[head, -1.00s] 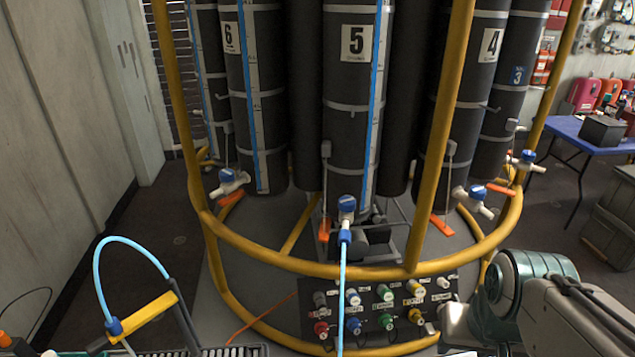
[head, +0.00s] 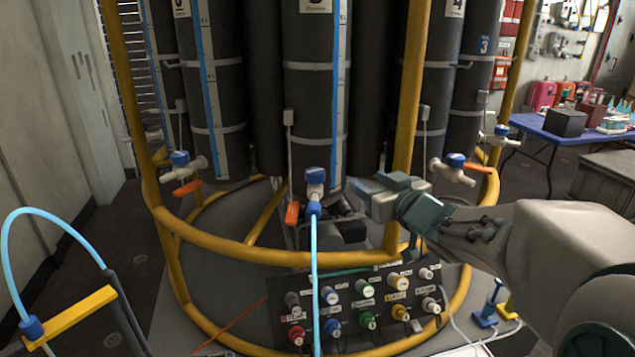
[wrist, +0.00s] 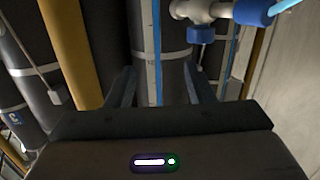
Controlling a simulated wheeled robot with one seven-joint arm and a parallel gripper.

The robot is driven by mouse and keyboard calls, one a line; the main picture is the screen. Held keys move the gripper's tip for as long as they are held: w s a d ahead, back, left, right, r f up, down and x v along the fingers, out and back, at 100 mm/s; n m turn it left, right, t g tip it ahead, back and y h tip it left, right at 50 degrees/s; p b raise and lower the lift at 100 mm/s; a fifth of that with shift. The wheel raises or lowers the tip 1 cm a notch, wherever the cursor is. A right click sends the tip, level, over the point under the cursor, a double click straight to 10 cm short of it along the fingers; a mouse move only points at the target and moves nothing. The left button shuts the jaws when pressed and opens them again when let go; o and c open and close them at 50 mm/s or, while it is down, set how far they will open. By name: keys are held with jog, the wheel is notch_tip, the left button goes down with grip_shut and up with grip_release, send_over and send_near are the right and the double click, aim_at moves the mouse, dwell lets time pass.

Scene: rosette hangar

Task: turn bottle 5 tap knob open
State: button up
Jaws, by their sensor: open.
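Bottle 5 (head: 312,110) is the dark, grey-banded cylinder in the middle of the head view; its number label is cut off at the top edge. Its white tap (head: 314,191) sits at the bottle's lower front, with a blue knob (head: 316,176) on top and a light blue hose running down. My gripper (head: 368,192) is just right of the tap, apart from the knob. In the wrist view, my gripper's fingers (wrist: 162,80) are apart with nothing between them. The knob (wrist: 200,35) shows there above and right of the fingers, on the white tap.
A yellow ring rail (head: 240,250) and upright post (head: 410,90) surround the bottles; the post stands close behind my gripper. Neighbouring taps (head: 184,165) (head: 452,170) flank this one. A panel of coloured connectors (head: 365,305) is below. A blue table (head: 560,130) stands at the right.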

aim_at(310, 169)
jog(key=w+a+y+b, duration=0.1)
jog(key=w+a, duration=0.2)
jog(key=a, duration=0.1)
jog(key=w+a+f+n+g+y+b, duration=0.1)
jog(key=w+a, duration=0.2)
jog(key=a, duration=0.1)
jog(key=w+a+n+y+b, duration=0.1)
jog(key=w+a+y, duration=0.1)
jog(key=w+a, duration=0.1)
jog(key=shift+a+f+g, duration=0.25)
jog(key=shift+a+g, duration=0.15)
jog(key=shift+a, duration=0.5)
jog(key=c, duration=0.7)
jog(key=shift+r, duration=0.1)
